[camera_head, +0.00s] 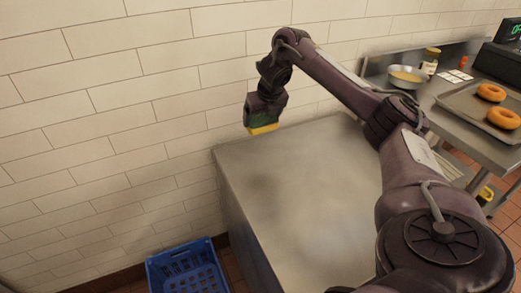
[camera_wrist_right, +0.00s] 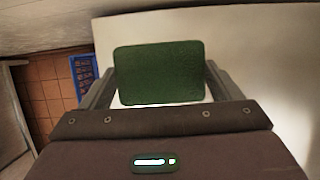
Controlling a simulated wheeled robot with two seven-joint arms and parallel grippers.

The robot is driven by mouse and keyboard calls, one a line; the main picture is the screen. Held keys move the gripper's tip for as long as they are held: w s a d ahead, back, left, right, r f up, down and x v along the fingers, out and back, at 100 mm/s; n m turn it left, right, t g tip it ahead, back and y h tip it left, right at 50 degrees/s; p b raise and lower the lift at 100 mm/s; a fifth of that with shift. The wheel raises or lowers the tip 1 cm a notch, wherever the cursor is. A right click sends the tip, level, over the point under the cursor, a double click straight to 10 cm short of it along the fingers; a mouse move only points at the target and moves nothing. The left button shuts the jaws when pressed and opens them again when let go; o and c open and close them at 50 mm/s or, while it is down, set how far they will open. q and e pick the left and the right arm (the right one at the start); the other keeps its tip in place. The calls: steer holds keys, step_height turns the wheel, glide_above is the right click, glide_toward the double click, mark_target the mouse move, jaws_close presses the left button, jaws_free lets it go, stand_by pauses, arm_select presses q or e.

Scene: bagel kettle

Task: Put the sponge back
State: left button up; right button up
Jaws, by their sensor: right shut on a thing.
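The sponge (camera_head: 264,128), green on top and yellow below, is held by my right gripper (camera_head: 262,116) at the back left of the steel table (camera_head: 300,190), close to the tiled wall. My right gripper is shut on it and sits over the table's far left corner area. I cannot tell whether the sponge touches the table. In the right wrist view the sponge's green face (camera_wrist_right: 158,72) fills the space between the two fingers. My left gripper is not in view.
A blue crate (camera_head: 188,272) stands on the floor left of the table. At the right, another counter holds a tray (camera_head: 460,100) with bagels (camera_head: 491,92), a metal bowl (camera_head: 408,78) and a jar (camera_head: 431,60). The steel tabletop is otherwise bare.

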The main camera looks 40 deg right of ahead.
step_height(320, 180, down, 8)
steer(key=b, duration=0.3)
steer(key=shift+a+r, duration=0.1)
steer(key=shift+r, duration=0.1)
step_height(320, 180, down, 5)
steer(key=shift+r+b, duration=0.15)
steer(key=shift+b, duration=0.15)
steer(key=shift+w, duration=0.1)
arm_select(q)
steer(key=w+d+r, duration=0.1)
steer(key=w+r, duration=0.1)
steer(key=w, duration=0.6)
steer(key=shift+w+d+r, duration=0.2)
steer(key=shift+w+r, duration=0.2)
